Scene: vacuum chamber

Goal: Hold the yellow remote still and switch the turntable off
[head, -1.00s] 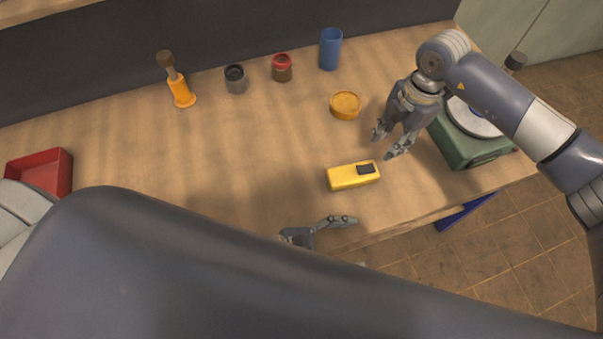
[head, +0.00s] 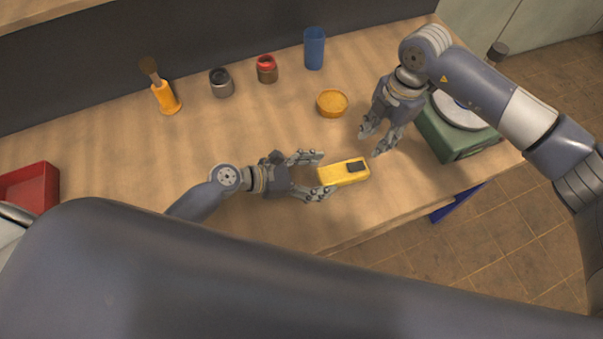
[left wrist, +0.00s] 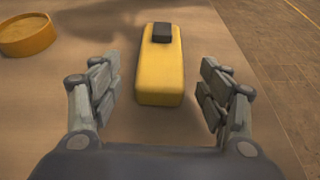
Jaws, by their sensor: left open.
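The yellow remote (head: 336,175) lies flat on the bench with a dark block or button (head: 355,166) at its right end. In the left wrist view the yellow remote (left wrist: 161,75) points straight away from me. My left gripper (head: 321,173) is open, with its fingers at the near end of the remote, one on either side and apart from it. It also shows in the left wrist view (left wrist: 160,92). My right gripper (head: 370,143) is open and empty above the bench, between the remote and the turntable. The green turntable (head: 453,141) with a pale round platter stands at the right, partly behind my right arm.
An orange round dish (head: 331,103) sits behind the remote. A blue cup (head: 314,48), a red-topped jar (head: 266,69), a grey jar (head: 221,83) and a brush in an orange holder (head: 164,97) stand along the back. A red bin (head: 30,186) is at the left.

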